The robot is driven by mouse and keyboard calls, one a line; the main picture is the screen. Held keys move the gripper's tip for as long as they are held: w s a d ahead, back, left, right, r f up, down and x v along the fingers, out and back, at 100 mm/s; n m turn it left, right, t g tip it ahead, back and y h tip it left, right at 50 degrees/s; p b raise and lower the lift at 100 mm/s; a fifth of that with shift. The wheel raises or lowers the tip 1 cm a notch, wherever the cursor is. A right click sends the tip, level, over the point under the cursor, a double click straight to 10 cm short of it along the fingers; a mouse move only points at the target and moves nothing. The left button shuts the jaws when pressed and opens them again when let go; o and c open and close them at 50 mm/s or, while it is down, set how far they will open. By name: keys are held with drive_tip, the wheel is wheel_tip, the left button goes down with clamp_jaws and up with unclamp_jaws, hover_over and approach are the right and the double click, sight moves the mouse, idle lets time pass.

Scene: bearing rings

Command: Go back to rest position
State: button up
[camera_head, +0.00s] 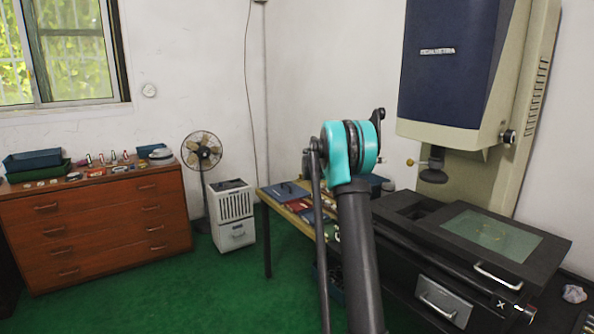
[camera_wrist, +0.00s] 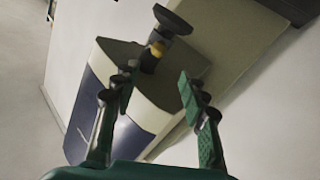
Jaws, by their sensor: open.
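My gripper (camera_wrist: 155,88) shows in the wrist view with its two green-padded fingers spread apart and nothing between them. Behind the fingers is the head of the large measuring machine (camera_wrist: 125,85), seen tilted, with its dark lens (camera_wrist: 172,20). In the head view my arm rises in the middle, with a turquoise joint at its top; my gripper cannot be made out there. The measuring machine (camera_head: 450,60) stands at the right, with its lens (camera_head: 433,172) above a glass stage (camera_head: 492,234). No bearing ring can be clearly made out.
A low table (camera_head: 268,195) with flat books or boxes stands behind my arm. A wooden drawer chest (camera_head: 95,235) with trays and small items is at the left. A fan (camera_head: 201,152) and a white cooler unit (camera_head: 232,212) stand between them. The green floor (camera_head: 190,290) in front is clear.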

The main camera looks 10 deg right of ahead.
drive_tip(key=s+a+f+n+t+y, duration=0.3)
drive_tip(key=s+a+f+n+y, duration=0.2)
drive_tip(key=s+a+f, duration=0.5)
drive_tip(key=s+a+f+n+t+y, duration=0.3)
drive_tip(key=s+a+f+n+y, duration=0.3)
drive_tip(key=s+a+f, duration=0.4)
drive_tip(key=s+a+f+n+t+y, duration=0.3)
drive_tip(key=s+a+f+n+y, duration=0.3)
drive_tip(key=s, duration=1.1)
drive_tip(key=a+f, duration=0.4)
drive_tip(key=shift+s+a+f, duration=0.15)
drive_tip(key=shift+s+f, duration=0.15)
